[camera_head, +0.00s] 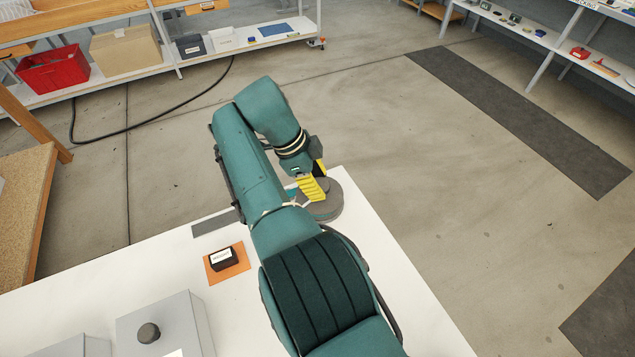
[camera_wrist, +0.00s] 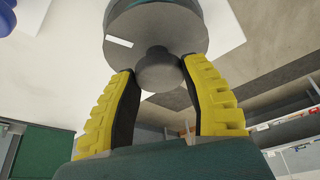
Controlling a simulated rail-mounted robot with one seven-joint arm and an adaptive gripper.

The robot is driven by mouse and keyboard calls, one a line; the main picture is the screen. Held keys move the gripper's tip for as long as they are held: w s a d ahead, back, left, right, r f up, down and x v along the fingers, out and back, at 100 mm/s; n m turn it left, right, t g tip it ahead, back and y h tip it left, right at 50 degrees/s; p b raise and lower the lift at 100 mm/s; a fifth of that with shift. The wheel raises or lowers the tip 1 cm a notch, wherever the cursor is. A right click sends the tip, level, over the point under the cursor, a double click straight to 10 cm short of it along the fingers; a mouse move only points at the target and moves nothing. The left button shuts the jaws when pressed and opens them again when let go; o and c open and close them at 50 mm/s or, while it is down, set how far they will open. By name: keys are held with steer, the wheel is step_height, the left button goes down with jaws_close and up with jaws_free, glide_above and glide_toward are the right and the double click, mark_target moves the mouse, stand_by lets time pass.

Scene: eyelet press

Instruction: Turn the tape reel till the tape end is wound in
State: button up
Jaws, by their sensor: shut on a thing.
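The tape reel is a grey round disc (camera_head: 330,207) near the far corner of the white table, partly hidden by my arm and gripper. In the wrist view the reel (camera_wrist: 180,32) fills the top, with a short white mark (camera_wrist: 118,41) on its face. A rounded grey knob (camera_wrist: 157,72) stands out from the reel. My gripper (camera_head: 314,187) is at the reel, its yellow fingers shut on the knob from both sides, as the wrist view of the gripper (camera_wrist: 160,70) shows. I cannot make out the tape end in either view.
A flat grey strip (camera_head: 217,223) lies on the white table (camera_head: 130,262), left of my arm. A dark labelled block (camera_head: 223,259) sits on an orange mat (camera_head: 213,275). A grey box with a dark knob (camera_head: 190,325) stands at the near left. Floor lies beyond the table's right edge.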

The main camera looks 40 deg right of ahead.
steer(key=shift+f, duration=0.3)
steer(key=o, duration=1.2)
steer(key=shift+s, duration=0.1)
steer(key=shift+r, duration=0.15)
steer(key=shift+r+p, duration=0.15)
steer(key=shift+p, duration=0.25)
